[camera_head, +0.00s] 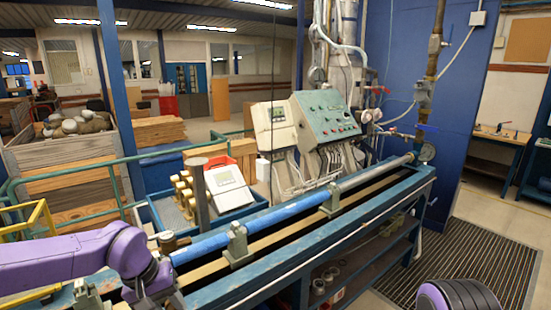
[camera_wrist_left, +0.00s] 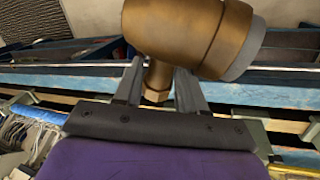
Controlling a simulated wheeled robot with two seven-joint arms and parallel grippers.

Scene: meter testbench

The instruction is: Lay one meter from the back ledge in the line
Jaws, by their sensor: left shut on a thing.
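My left gripper (camera_wrist_left: 160,82) is shut on the narrow stem of a brass meter (camera_wrist_left: 175,32), one finger on each side, in the left wrist view. The meter's round body has a grey end on the right. In the head view the brass meter (camera_head: 171,242) shows above my purple wrist, near the left end of the blue pipe (camera_head: 205,245); I cannot tell whether they touch. Several other brass meters (camera_head: 184,192) stand on the back ledge behind the line. My right gripper is out of view; only part of that arm shows at the lower right.
Clamp stands (camera_head: 238,246) carry the pipe along the teal bench (camera_head: 290,258). A dark upright post (camera_head: 199,195) and a white-faced box (camera_head: 228,186) stand behind it. A grey-green control console (camera_head: 325,117) is farther back.

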